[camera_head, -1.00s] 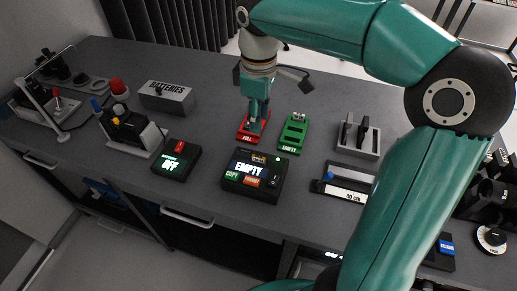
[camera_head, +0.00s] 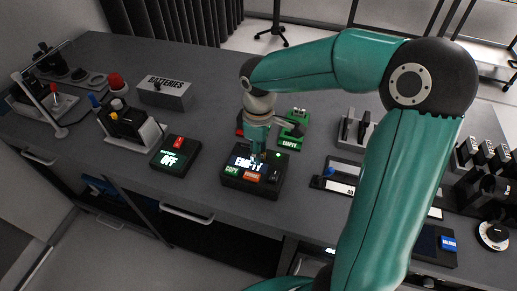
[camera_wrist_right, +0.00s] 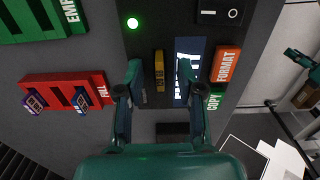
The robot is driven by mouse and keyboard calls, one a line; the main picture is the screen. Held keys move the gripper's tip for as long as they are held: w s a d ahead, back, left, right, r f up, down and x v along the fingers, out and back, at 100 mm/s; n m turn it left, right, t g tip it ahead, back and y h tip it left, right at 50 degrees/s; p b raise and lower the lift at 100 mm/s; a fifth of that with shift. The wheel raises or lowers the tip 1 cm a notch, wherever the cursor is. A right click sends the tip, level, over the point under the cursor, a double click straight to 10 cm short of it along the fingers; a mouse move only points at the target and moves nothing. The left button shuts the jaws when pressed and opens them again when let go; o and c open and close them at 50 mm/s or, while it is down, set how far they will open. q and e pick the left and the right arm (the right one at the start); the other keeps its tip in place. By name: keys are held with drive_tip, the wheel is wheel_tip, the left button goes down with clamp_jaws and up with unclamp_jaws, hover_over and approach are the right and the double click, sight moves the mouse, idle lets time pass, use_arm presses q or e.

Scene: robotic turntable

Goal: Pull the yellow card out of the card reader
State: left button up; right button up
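The card reader (camera_head: 228,181) is a black box with a lit EMPTY screen, below the middle of the head view. Its black top (camera_wrist_right: 143,33) fills the centre of the right wrist view, with a green light. The yellow card (camera_wrist_right: 159,72) stands in the reader, seen edge-on as a narrow strip. My right gripper (camera_head: 258,152) is over the reader, pointing down. In the right wrist view its fingers (camera_wrist_right: 159,76) are open, one on each side of the card with gaps visible. In the head view the gripper largely hides the card. My left gripper is out of view.
Behind the reader are a red FULL holder (camera_wrist_right: 56,92) with purple and blue cards and a green EMPTY holder (camera_head: 294,130). A black box reading OFF (camera_head: 175,156) is left of the reader. A grey BATTERIES box (camera_head: 165,92) stands farther back.

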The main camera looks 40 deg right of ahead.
drive_tip(key=shift+c, duration=0.3)
clamp_jaws()
drive_tip(key=shift+r, duration=0.2)
drive_tip(key=shift+r+p, duration=2.05)
drive_tip(key=shift+r, duration=0.3)
